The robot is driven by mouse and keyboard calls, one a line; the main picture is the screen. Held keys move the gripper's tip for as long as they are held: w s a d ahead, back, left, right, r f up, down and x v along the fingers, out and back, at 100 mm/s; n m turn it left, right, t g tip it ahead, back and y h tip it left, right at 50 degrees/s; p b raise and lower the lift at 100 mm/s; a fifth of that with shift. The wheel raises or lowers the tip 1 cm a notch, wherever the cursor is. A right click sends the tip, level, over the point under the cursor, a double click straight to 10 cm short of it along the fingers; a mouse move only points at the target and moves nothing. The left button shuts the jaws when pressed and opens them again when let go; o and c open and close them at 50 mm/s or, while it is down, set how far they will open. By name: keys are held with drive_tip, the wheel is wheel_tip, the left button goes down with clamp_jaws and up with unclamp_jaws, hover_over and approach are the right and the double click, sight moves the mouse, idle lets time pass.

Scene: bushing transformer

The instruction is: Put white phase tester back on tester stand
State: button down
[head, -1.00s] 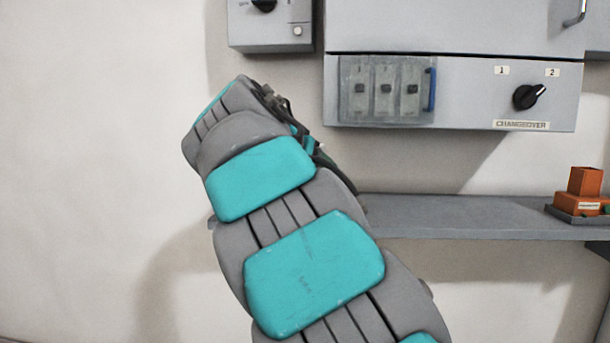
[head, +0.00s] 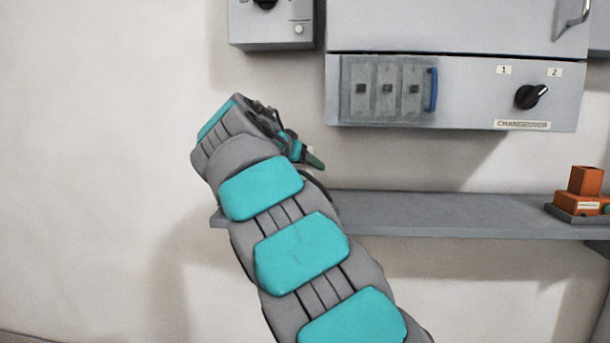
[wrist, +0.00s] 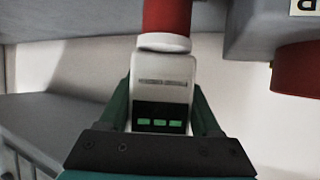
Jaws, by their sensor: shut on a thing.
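In the wrist view, my gripper (wrist: 160,108) is shut on the white phase tester (wrist: 161,70). Its dark green fingers press the sides of the white body, which has a black panel with several green lights. A red part (wrist: 167,14) with a white collar extends from its far end and leaves the top of the picture. In the head view, my gripper (head: 306,152) is mostly behind my arm, and the tester cannot be made out.
A grey shelf (head: 450,213) runs along the wall behind my arm. Above it hang a changeover cabinet (head: 470,115) and a small switch box (head: 272,33). In the wrist view, a red cylinder (wrist: 300,70) adjoins a grey box at the right.

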sight(305, 176)
drive_tip(key=shift+f, duration=1.35)
drive_tip(key=shift+f, duration=0.15)
drive_tip(key=shift+c, duration=0.4)
unclamp_jaws()
drive_tip(key=shift+s+a+r, duration=0.1)
drive_tip(key=shift+s+r, duration=0.1)
drive_tip(key=shift+r, duration=0.05)
drive_tip(key=b+v, duration=0.1)
drive_tip(key=v, duration=1)
drive_tip(key=shift+s, duration=0.25)
drive_tip(key=shift+r, duration=0.1)
